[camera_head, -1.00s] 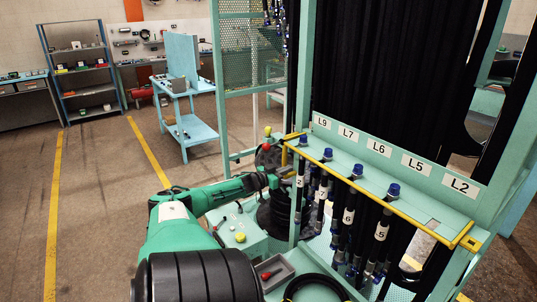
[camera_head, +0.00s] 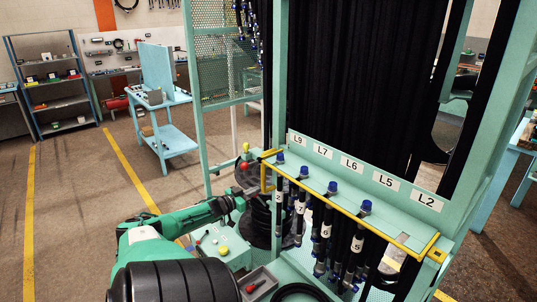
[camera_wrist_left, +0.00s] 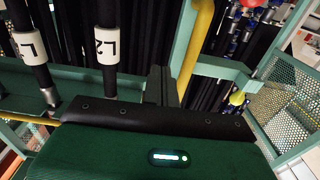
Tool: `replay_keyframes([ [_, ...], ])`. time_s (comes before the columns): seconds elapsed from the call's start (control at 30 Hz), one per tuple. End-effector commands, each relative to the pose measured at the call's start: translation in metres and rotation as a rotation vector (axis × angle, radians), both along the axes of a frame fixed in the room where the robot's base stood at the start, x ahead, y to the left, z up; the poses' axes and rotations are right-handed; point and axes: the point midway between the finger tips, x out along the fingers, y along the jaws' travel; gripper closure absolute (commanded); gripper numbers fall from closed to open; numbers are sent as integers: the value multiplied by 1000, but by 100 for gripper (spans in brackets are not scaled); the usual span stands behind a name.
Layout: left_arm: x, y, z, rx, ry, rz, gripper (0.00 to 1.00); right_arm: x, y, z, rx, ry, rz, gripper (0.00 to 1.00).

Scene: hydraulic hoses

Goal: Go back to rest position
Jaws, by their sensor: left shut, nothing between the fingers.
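My left gripper (camera_head: 238,203) is at the end of the green arm, beside the left end of the hose rack. In the left wrist view its dark fingers (camera_wrist_left: 161,86) are together and hold nothing. The rack's teal shelf (camera_head: 350,200) carries labels L9, L7, L6, L5 and L2. Several black hoses (camera_head: 325,233) with white tags hang from it, with blue fittings (camera_head: 331,187) on top. My right gripper is not in view.
A yellow rail (camera_head: 350,212) runs along the rack's front edge. A blue cart (camera_head: 170,140) stands farther back. The floor at left is clear.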

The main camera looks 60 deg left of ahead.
Motion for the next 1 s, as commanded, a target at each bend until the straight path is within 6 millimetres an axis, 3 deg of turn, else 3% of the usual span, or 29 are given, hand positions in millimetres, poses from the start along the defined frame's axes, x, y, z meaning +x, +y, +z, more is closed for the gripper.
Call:
replay_keyframes([
  [0.27,0,0,0,0,1,0,100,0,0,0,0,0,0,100],
  [0.37,-5,-2,-15,-4,21,13,100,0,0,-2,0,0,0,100],
  [0.43,-13,-7,-41,-8,59,33,100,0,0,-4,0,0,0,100],
  [0.57,-40,-26,-119,-20,181,88,100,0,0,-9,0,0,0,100],
  [0.67,-66,-51,-189,-27,303,124,100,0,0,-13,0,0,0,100],
  [0.8,-104,-97,-279,-35,477,151,100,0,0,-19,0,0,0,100],
  [0.87,-120,-121,-316,-38,550,154,100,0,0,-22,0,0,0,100],
  [1.0,-158,-184,-394,-44,724,139,100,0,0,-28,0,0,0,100],
])
